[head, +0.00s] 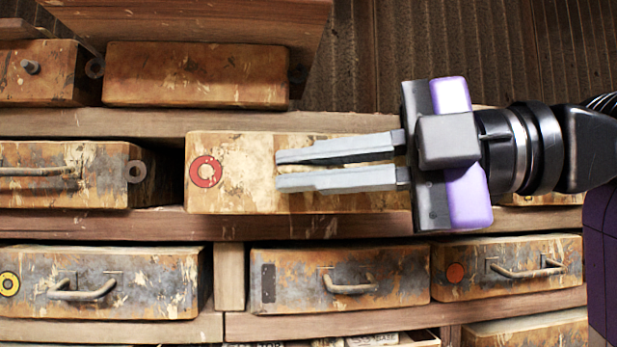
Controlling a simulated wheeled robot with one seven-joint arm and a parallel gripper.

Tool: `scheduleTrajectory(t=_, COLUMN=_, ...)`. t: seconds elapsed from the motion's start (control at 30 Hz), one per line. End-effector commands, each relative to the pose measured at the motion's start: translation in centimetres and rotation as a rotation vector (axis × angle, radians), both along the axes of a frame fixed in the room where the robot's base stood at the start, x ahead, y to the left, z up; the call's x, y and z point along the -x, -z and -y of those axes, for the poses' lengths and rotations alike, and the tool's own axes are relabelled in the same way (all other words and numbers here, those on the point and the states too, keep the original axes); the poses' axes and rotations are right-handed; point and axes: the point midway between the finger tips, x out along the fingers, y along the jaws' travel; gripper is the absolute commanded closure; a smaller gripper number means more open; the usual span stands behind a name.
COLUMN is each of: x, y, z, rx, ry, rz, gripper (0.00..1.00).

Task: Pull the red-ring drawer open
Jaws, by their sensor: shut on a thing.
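The red-ring drawer (232,188) is in the middle row, with a worn tan front and a red ring (206,171) near its left end. My gripper (277,170) lies across the drawer front from the right, its two grey fingers pointing left, just right of the ring. The fingers have a narrow gap between them and are shut on the drawer's handle, which they hide. The right part of the front is behind my gripper. I cannot tell exactly how far the drawer stands out.
Other worn drawers surround it: one at the left (60,190), a yellow-ring drawer (130,280), a middle drawer (390,275) and an orange-dot drawer (510,262) below, and a plain brown one (200,75) above. Several handles stick out. Ribbed floor (420,40) shows at upper right.

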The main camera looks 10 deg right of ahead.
Motion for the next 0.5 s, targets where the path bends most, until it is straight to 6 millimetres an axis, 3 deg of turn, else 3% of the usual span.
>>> scheduleTrajectory(t=0.3, x=3.3, y=0.3, z=-0.1, rx=0.007, ry=-0.005, rz=0.002, gripper=1.0)
scheduleTrajectory(t=0.5, x=3.7, y=0.3, z=-0.1, rx=0.007, ry=-0.006, rz=-0.001, gripper=1.0)
